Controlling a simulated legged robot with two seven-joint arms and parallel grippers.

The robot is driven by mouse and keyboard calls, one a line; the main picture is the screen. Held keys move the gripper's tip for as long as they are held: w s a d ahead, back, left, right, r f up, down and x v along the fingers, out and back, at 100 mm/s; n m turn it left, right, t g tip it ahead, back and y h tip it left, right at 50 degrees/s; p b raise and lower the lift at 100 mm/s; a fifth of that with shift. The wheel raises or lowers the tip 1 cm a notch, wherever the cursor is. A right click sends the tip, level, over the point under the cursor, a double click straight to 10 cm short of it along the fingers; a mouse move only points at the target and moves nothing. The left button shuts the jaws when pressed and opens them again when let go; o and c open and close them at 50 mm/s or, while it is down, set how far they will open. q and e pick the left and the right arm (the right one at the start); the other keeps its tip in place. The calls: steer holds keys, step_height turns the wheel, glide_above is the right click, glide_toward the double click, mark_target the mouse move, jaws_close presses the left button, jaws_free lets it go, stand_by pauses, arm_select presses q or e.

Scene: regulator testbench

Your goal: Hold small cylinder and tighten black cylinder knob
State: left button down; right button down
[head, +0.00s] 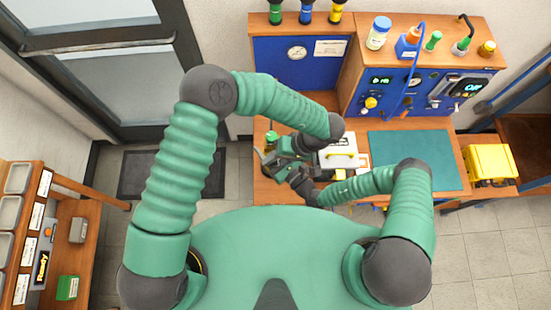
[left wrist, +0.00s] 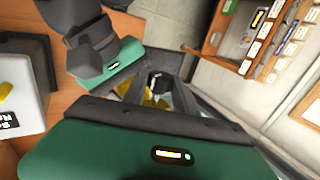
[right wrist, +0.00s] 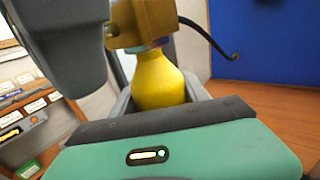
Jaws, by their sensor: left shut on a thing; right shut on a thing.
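In the right wrist view, my right gripper (right wrist: 160,90) is shut around a small yellow cylinder (right wrist: 157,78) with a rounded shoulder. A gold-coloured block (right wrist: 143,22) sits directly above it, with a thin bluish ring between them. In the left wrist view, my left gripper (left wrist: 155,88) is shut on a small black part, likely the black cylinder knob (left wrist: 155,78); yellow shows beside it. The fingers hide much of it. In the head view both hands are close together over the left of the bench, and the arms cover the held parts.
A green mat (head: 415,160) lies clear on the bench's right side. A yellow case (head: 490,162) stands right of it. A blue instrument panel (head: 405,92) and bottles stand behind. A black cable (right wrist: 212,36) curves near my right gripper. A shelf of bins (head: 20,230) is at far left.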

arm_select(q)
steer(key=c, duration=1.3)
jaws_free()
steer(key=shift+d, duration=0.25)
steer(key=o, duration=0.3)
steer(key=shift+o, duration=0.2)
steer(key=shift+a, duration=0.1)
steer(key=v, duration=1.2)
arm_select(e)
steer(key=shift+c, duration=2.4)
jaws_free()
arm_select(q)
steer(key=v, duration=0.7)
steer(key=shift+d, duration=0.2)
